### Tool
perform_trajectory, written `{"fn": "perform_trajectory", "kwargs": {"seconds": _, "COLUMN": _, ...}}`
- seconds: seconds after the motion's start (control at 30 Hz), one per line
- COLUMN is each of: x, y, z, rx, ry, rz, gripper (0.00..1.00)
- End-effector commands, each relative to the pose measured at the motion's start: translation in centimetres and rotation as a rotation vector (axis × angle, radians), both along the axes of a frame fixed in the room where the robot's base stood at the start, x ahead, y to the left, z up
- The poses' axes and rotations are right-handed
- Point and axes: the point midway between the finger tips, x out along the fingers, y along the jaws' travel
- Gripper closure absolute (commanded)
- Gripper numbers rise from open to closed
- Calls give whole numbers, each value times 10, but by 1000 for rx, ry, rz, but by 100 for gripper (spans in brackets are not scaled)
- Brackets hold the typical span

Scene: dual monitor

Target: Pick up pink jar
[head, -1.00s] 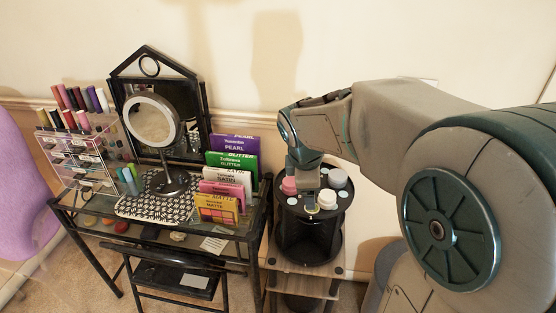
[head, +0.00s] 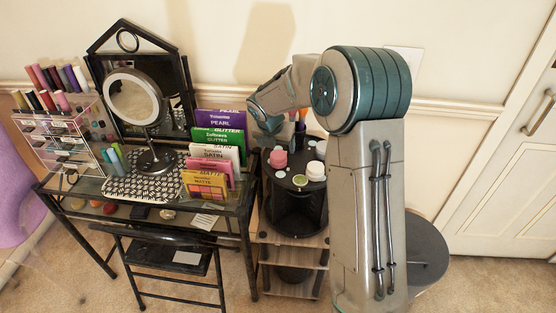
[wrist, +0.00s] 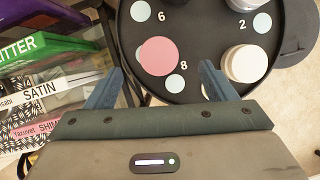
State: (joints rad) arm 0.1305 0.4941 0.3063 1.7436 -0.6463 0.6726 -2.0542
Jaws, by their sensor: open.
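The pink jar (head: 278,158) stands on the round black carousel top (head: 299,185), at its left side in the head view. In the wrist view the pink jar (wrist: 159,56) is seen from above, between pale blue spots near the numbers 6 and 8. My gripper (wrist: 160,82) is open and empty in the wrist view. Its two blue fingers point toward the carousel, one on each side of the jar's line, with the jar just beyond the tips. In the head view my gripper (head: 266,120) is behind the jar; its fingertips are hard to make out.
A white jar (wrist: 245,64) stands right of the pink jar, and a grey-lidded jar (wrist: 243,4) is at the wrist view's top. Upright palettes (head: 218,150) stand close left on the glass table. A mirror (head: 134,98) stands further left. Brushes (head: 299,122) stand behind the jars.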

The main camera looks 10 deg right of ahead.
Motion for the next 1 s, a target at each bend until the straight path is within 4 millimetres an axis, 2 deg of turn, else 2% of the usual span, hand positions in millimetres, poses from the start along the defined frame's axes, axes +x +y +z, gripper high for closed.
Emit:
{"fn": "perform_trajectory", "kwargs": {"seconds": 0.1, "x": 6, "y": -3, "z": -15, "rx": 0, "ry": -1, "rz": 0, "gripper": 22}}
{"fn": "perform_trajectory", "kwargs": {"seconds": 0.33, "x": 11, "y": -5, "z": -31, "rx": 0, "ry": 0, "rz": 0, "gripper": 22}}
{"fn": "perform_trajectory", "kwargs": {"seconds": 0.6, "x": 23, "y": -10, "z": -66, "rx": 0, "ry": 0, "rz": -1, "gripper": 22}}
{"fn": "perform_trajectory", "kwargs": {"seconds": 0.9, "x": 25, "y": -12, "z": -69, "rx": 0, "ry": -2, "rz": -2, "gripper": 22}}
{"fn": "perform_trajectory", "kwargs": {"seconds": 1.0, "x": 25, "y": -12, "z": -69, "rx": 0, "ry": -1, "rz": -2, "gripper": 50}}
